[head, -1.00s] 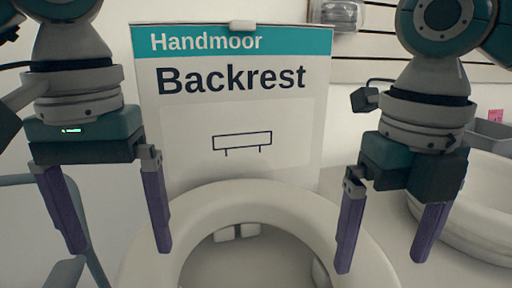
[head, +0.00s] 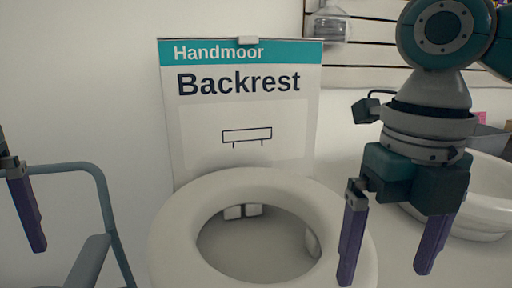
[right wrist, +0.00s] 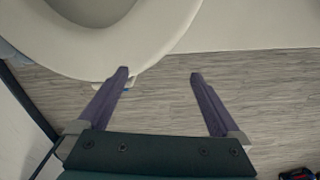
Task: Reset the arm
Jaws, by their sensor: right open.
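My right gripper (head: 386,274) hangs on the right of the head view, open and empty, with its purple fingers pointing down. Its left finger overlaps the right side of a white toilet-seat-like ring (head: 180,215) in the picture. In the right wrist view the open fingers (right wrist: 160,73) have nothing between them but grey floor, and the ring's edge (right wrist: 160,45) lies just beyond the left fingertip. My left gripper (head: 30,215) is at the left edge of the head view; one purple finger shows and the rest is cut off.
A "Handmoor Backrest" sign (head: 240,108) stands behind the ring. A grey tubular frame (head: 105,205) is at the left. A white basin (head: 485,205) is at the right, behind my right gripper. A clear container (head: 328,25) sits by the slatted wall. Grey plank floor (right wrist: 270,85) is open.

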